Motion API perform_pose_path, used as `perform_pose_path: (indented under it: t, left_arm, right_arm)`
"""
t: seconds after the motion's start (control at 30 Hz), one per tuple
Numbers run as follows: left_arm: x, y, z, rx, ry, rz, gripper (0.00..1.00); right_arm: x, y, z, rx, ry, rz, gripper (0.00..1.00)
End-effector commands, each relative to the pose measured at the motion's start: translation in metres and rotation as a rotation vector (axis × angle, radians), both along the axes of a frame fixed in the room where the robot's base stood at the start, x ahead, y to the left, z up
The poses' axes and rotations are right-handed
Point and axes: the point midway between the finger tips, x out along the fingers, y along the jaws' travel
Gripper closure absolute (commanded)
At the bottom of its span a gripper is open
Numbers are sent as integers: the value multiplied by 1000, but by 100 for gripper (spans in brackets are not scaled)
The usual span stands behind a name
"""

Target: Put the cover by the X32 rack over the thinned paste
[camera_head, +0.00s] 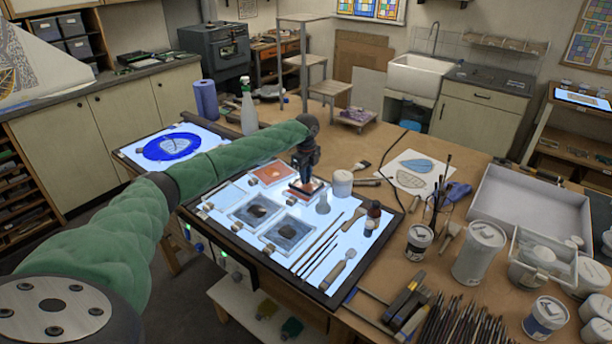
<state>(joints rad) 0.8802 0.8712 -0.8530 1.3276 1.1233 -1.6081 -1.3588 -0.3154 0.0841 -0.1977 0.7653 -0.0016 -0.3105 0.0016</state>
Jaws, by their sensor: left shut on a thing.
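My left arm reaches in from the left over the light table (229,177). Its gripper (304,187) is low over the far right of the panel, by an orange-red square slab (316,184), and hides part of it. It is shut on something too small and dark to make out. Another orange-red slab (272,174) lies to its left. Two grey slabs (240,223) (276,241) with dark patches lie nearer. I cannot tell which holds the thinned paste. No X32 label is readable, and I cannot pick out the cover. My right gripper is out of view.
Brushes and tools lie on the panel's right part. A white bottle (249,112) stands behind my arm. Cans and a white tray (525,212) crowd the right.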

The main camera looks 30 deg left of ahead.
Motion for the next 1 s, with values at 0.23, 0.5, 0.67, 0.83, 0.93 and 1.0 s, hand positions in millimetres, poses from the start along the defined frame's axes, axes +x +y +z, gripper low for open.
perform_pose_path:
  t: [0.23,0.5,0.67,0.83,0.93,1.0]
  left_arm:
    - [0,0,-1,0,0,0,100]
    - [0,0,-3,0,0,0,100]
    - [0,0,-4,0,0,0,100]
    - [0,0,-4,0,0,0,73]
    - [0,0,-4,0,0,0,55]
    - [0,0,-4,0,0,0,55]
  right_arm:
    - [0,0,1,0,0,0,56]
    - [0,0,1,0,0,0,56]
    - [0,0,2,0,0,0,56]
    - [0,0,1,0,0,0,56]
    - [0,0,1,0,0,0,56]
    - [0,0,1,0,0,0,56]
